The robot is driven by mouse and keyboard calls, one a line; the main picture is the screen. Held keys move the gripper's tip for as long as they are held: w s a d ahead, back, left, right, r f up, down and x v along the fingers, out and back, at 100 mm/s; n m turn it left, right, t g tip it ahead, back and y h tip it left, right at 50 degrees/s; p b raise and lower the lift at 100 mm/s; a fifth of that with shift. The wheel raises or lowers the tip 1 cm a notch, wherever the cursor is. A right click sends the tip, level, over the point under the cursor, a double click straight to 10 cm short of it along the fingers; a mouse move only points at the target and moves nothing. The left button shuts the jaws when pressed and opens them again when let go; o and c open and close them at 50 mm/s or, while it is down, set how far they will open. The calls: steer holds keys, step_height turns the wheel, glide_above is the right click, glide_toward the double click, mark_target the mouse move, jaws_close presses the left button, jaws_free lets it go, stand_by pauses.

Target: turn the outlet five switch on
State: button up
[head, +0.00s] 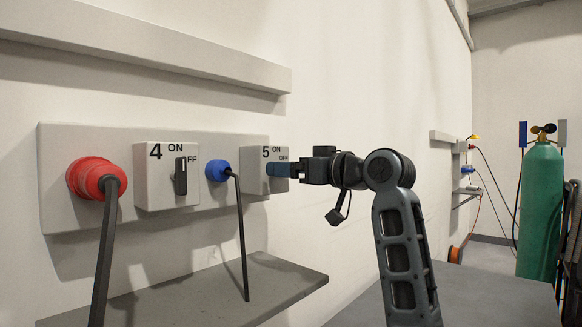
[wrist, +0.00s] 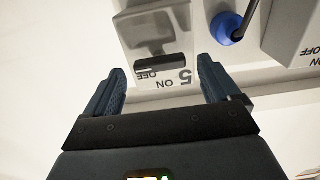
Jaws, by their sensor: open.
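The outlet five switch box (head: 256,160), a pale grey block marked 5, ON and OFF, is on the wall panel. My gripper (head: 272,170) is at its front right in the head view and hides its handle there. In the wrist view the box (wrist: 172,83) appears upside down, with a dark switch handle (wrist: 166,62) lying crosswise in the picture, its left end by the OFF label. My gripper (wrist: 160,78) is open, with one finger on each side of the handle in the picture.
The outlet four switch (head: 180,176) sits left on the same panel. A red plug (head: 88,178) and a blue plug (head: 216,171) have hanging black cables. A grey shelf (head: 215,290) juts out below. A green cylinder (head: 541,210) stands far right.

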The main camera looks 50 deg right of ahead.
steer(key=shift+w, duration=0.4)
steer(key=shift+c, duration=0.3)
steer(key=c, duration=1)
steer(key=shift+n+b, duration=0.3)
steer(key=shift+n, duration=0.1)
steer(key=n+b, duration=0.3)
steer(key=n, duration=0.2)
steer(key=n+b, duration=0.3)
steer(key=n, duration=0.3)
steer(key=n+b, duration=0.4)
steer(key=n, duration=0.2)
steer(key=shift+a+f, duration=0.3)
steer(key=shift+f, duration=0.1)
